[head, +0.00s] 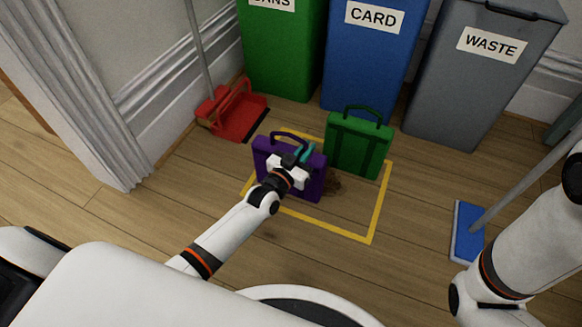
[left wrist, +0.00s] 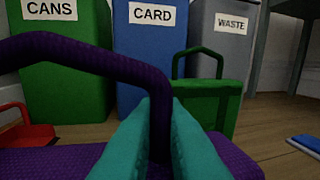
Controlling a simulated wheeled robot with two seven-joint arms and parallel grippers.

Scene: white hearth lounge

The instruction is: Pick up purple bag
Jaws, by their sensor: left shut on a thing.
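The purple bag (head: 263,152) stands upright on the wood floor in the head view, at the left side of a yellow taped outline. My left gripper (head: 304,154) is at the bag's top right, its teal fingers by the handle. In the left wrist view, the teal fingers (left wrist: 160,130) are closed around the right leg of the purple handle (left wrist: 70,48). The bag's top (left wrist: 50,160) shows below. The gripper covers part of the bag's front in the head view. My right gripper is not in view; only part of the right arm shows.
A green bag (head: 357,145) stands just right of the purple bag. Green, blue (head: 365,60) and grey bins line the back. A red dustpan (head: 232,110) is at left, a blue mop head (head: 467,232) at right. The front of the yellow outline (head: 325,228) is clear.

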